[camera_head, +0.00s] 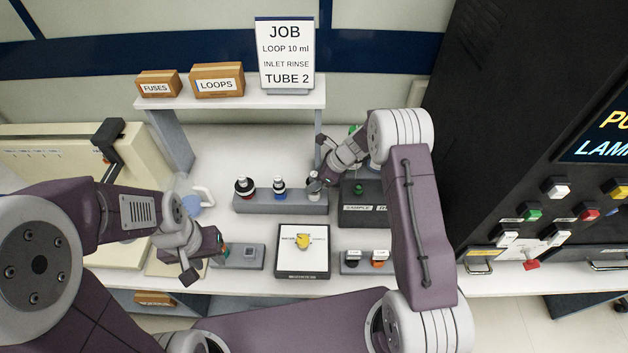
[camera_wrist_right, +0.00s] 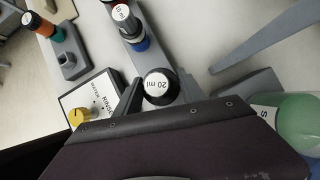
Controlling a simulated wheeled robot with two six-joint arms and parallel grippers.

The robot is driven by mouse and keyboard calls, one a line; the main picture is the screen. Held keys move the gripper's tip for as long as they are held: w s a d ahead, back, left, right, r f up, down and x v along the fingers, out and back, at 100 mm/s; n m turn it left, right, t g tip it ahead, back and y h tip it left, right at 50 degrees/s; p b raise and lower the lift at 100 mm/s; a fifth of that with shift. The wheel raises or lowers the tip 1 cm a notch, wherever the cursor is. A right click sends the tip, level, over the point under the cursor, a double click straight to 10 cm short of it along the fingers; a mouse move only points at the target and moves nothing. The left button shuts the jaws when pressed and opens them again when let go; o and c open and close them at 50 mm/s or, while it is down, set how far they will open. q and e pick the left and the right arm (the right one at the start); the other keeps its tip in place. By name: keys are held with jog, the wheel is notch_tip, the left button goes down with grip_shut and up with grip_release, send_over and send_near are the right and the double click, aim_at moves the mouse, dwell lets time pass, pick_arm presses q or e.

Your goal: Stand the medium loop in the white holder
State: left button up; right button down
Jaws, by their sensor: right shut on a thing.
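A black-capped loop marked 20 ml (camera_wrist_right: 158,86) is between the fingers of my right gripper (camera_wrist_right: 155,92), which is shut on it. In the head view my right gripper (camera_head: 318,180) is at the right end of the grey rack (camera_head: 282,206). A pale part (camera_head: 314,187) shows below its fingers; I cannot tell whether the loop is seated there. Two other black-capped pieces stand in the rack, one with a red base (camera_head: 244,188) and one with a blue base (camera_head: 279,188). My left gripper (camera_head: 203,272) is low at the left; its finger gap is unclear.
A small grey block (camera_head: 252,258) with a hole is beside my left gripper. A boxed dial with a yellow knob (camera_head: 303,241) is at front centre. A sample block (camera_head: 365,214) is right of the rack. The job sign (camera_head: 286,55) reads LOOP 10 ml, TUBE 2.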

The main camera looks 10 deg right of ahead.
jog(key=shift+f+b, duration=0.75)
jog(key=shift+f, duration=0.35)
jog(key=c, duration=0.6)
grip_release()
jog(key=shift+r, duration=0.1)
jog(key=v, duration=0.9)
jog(key=shift+d, duration=0.1)
